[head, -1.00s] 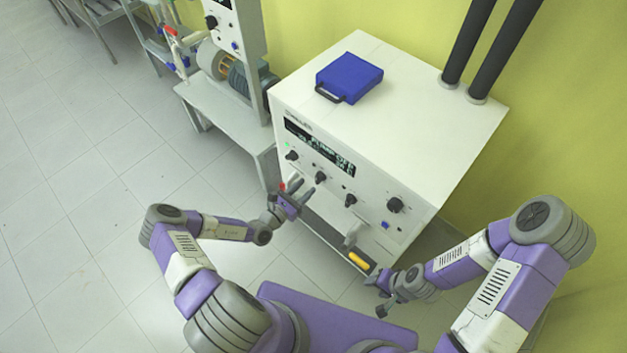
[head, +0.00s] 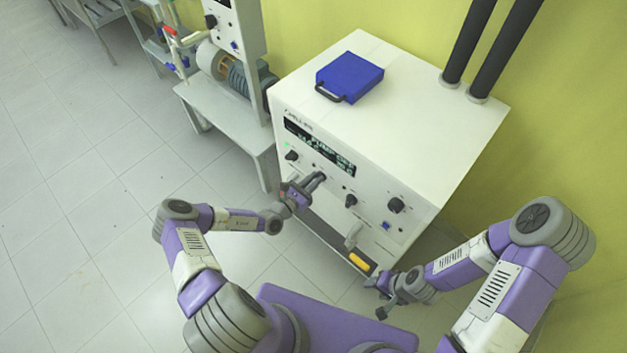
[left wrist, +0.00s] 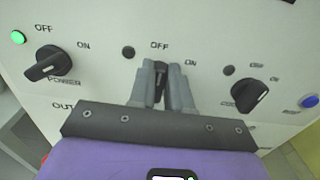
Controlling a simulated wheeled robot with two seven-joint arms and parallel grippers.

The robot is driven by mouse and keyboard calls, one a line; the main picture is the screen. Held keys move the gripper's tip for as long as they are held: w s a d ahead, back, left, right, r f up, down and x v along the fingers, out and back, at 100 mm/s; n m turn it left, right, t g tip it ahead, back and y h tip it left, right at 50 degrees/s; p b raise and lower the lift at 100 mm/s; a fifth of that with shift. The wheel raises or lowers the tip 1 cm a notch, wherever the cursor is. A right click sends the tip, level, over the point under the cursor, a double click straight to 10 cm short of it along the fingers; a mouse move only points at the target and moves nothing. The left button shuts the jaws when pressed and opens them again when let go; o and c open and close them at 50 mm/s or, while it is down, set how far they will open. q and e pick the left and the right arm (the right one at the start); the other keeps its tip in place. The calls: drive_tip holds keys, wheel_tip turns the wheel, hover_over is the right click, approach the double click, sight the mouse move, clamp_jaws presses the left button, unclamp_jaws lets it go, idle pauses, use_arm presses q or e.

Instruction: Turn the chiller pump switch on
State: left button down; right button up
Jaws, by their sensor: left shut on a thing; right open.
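The chiller (head: 440,140) is a large white cabinet with a dark display and a row of black knobs on its front. My left gripper (head: 318,178) is at the second knob from the left. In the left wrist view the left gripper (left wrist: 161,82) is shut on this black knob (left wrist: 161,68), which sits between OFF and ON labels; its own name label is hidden. The power knob (left wrist: 47,65) is to its left, beside a lit green lamp (left wrist: 17,37). My right gripper (head: 378,290) is open and empty, low in front of the chiller's right side.
A blue case (head: 349,77) lies on top of the chiller. Another black knob (left wrist: 249,95) and a blue button (left wrist: 309,101) are right of the held knob. A grey bench (head: 232,128) with a motor stands at the left. The floor at left is clear.

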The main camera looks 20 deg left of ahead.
use_arm(q)
drive_tip(key=m+p, duration=0.2)
drive_tip(key=p, duration=0.1)
drive_tip(key=d+m+p, duration=0.1)
drive_tip(key=m+p, duration=0.1)
drive_tip(key=p, duration=0.1)
drive_tip(key=shift+s+r+m, duration=0.1)
drive_tip(key=shift+s+m, duration=0.05)
drive_tip(key=shift+m, duration=0.25)
drive_tip(key=m+p, duration=0.3)
drive_tip(key=shift+s+d+f, duration=0.1)
drive_tip(key=shift+d+f, duration=0.05)
drive_tip(key=shift+f, duration=0.05)
drive_tip(key=shift+s+d+f+m+p, duration=0.1)
drive_tip(key=shift+f+m+p, duration=0.1)
drive_tip(key=shift+m+p, duration=0.65)
drive_tip(key=shift+d+f+m+p, duration=0.1)
drive_tip(key=shift+f+m+p, duration=0.15)
drive_tip(key=shift+m, duration=1)
drive_tip(key=shift+a, duration=0.1)
drive_tip(key=c, duration=1.1)
unclamp_jaws()
drive_tip(key=shift+o, duration=0.2)
